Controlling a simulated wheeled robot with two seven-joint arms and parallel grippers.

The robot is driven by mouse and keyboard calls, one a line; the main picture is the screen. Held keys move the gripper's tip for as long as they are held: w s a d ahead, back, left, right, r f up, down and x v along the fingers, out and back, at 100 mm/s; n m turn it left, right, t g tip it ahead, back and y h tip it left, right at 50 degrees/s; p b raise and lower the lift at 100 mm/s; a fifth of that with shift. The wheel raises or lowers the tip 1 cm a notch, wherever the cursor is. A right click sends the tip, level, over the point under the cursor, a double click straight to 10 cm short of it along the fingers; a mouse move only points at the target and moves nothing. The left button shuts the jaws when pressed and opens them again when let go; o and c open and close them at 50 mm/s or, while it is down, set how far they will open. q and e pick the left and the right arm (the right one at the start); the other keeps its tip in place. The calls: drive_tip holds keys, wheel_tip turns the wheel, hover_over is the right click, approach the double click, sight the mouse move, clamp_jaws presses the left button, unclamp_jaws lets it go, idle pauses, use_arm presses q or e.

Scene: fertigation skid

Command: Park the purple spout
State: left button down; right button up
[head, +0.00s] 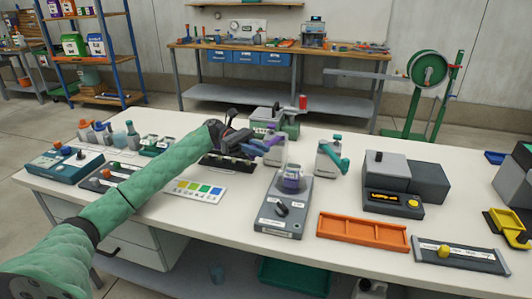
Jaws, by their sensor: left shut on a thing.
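The purple spout (268,143) is by the tip of my left gripper (238,140), which is shut on it. It is in front of the green and grey machine and overlaps the top of a pale container (273,157) in the picture. I cannot tell whether it touches that container. A teal spout (335,155) is on another pale container (327,163) to the right. A clear cup with purple contents (292,181) stands on a grey device with a dark knob (283,209). My right gripper is not in view.
A black rack (228,163) and a colour chart card (197,190) lie near my left arm. Bare tabletop lies behind the tray.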

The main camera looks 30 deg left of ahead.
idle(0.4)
use_arm(q)
drive_tip(key=c, duration=1.3)
unclamp_jaws()
drive_tip(key=shift+w+a+b, duration=0.2)
drive_tip(key=shift+a+b, duration=0.05)
drive_tip(key=shift+a, duration=1.05)
drive_tip(key=shift+w+a+b, duration=0.15)
drive_tip(key=shift+a+b, duration=0.05)
drive_tip(key=shift+a, duration=1.1)
drive_tip(key=shift+w+a+b, duration=0.2)
drive_tip(key=shift+a+b, duration=0.05)
drive_tip(key=shift+a, duration=1.05)
